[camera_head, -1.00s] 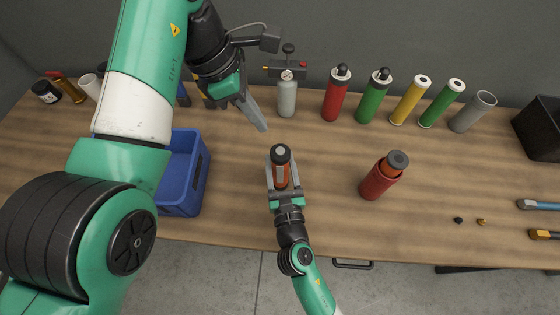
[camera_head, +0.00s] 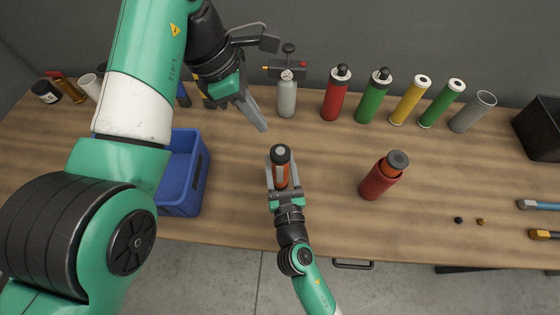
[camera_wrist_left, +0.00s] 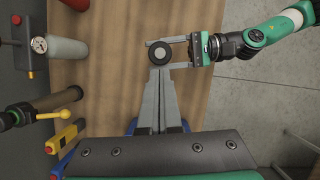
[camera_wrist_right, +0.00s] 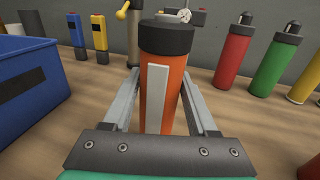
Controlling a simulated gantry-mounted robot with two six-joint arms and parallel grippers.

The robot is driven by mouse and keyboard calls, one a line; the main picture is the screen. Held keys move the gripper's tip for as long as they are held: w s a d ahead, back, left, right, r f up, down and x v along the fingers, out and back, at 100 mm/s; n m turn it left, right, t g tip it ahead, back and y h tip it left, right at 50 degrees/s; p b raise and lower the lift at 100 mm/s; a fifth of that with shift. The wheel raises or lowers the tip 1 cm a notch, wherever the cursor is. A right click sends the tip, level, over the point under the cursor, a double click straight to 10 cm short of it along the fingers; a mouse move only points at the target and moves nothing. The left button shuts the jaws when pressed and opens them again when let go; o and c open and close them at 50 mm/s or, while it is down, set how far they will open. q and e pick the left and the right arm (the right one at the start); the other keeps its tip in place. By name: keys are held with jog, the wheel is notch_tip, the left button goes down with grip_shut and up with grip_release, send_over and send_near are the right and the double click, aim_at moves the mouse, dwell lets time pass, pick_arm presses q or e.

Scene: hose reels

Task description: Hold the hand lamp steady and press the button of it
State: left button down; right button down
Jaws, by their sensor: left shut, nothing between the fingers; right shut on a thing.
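The hand lamp (camera_head: 280,173) is an orange cylinder with a black cap and a pale strip down its side. It stands upright near the middle of the table. My right gripper (camera_wrist_right: 160,98) is shut around its body from the front side; its two fingers flank the lamp. In the left wrist view the lamp's round black top with a grey disc in the middle (camera_wrist_left: 160,54) shows from above. My left gripper (camera_head: 263,128) is shut and empty. Its fingertips point down, above and behind the lamp in the head view, apart from the cap.
A blue crate (camera_head: 202,180) stands left of the lamp. A red holder (camera_head: 374,186) with an orange, dark-capped cylinder stands to the right. Several coloured cylinders and a grey bottle with a gauge (camera_head: 287,98) line the back. The table between lamp and red holder is clear.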

dwell(0.6)
pick_arm(q)
jog(key=w+d+r+m+t+h, duration=0.2)
jog(key=d+r+m+t+h, duration=0.1)
jog(key=r, duration=0.3)
jog(key=m+t+h, duration=0.1)
send_over(275, 153)
notch_tip(275, 153, down, 4)
jog(key=shift+f, duration=4.65)
jog(key=shift+f, duration=0.45)
